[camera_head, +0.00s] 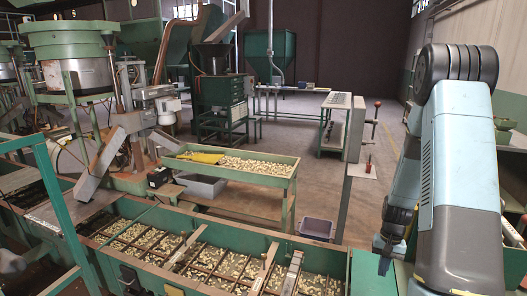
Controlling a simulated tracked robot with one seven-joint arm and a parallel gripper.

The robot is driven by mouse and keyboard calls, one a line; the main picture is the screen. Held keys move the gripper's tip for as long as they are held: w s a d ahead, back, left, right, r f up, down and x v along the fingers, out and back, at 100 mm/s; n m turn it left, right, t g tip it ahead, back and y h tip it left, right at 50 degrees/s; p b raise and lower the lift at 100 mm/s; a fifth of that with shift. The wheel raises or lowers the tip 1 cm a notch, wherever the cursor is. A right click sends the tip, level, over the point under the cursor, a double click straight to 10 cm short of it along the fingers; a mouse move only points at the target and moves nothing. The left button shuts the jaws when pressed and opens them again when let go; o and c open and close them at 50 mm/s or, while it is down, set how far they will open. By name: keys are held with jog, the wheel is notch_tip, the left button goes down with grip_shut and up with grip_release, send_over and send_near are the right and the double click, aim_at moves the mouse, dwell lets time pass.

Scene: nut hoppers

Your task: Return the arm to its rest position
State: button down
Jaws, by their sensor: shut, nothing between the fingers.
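My arm stands at the right of the view, blue-grey with a black ribbed joint at its top, folded with its lower part hanging down. My gripper (384,265) points down at the lower end of the arm, just right of the long green hopper (309,247). Its fingers are small and dark in this view; they are shut and hold nothing. Part of the wrist is hidden behind the forearm.
The green hopper in front holds nuts in divided compartments. A green tray table (292,178) with nuts stands behind it. A purple bin (317,228) sits on the floor. A grey post (346,190) stands left of my arm. Open floor lies beyond.

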jog(key=s+a+r+n+t, duration=0.1)
jog(key=a+r, duration=0.2)
jog(key=r, duration=0.5)
jog(key=s+a+r+t+h, duration=0.1)
jog(key=a+r, duration=0.2)
jog(key=r, duration=0.5)
jog(key=s+a+r+n+t, duration=0.1)
jog(key=a+r+t, duration=0.15)
jog(key=r, duration=0.65)
jog(key=s+a+r+n+t, duration=0.1)
jog(key=s+a+r, duration=0.3)
jog(key=s+r, duration=0.3)
jog(key=s+a+r+n+t, duration=0.1)
jog(key=s+a+r+t, duration=0.1)
jog(key=s+a+r, duration=0.2)
jog(key=s+r, duration=0.3)
jog(key=s, duration=0.2)
jog(key=shift+s+r+n, duration=0.25)
jog(key=shift+s+n, duration=0.15)
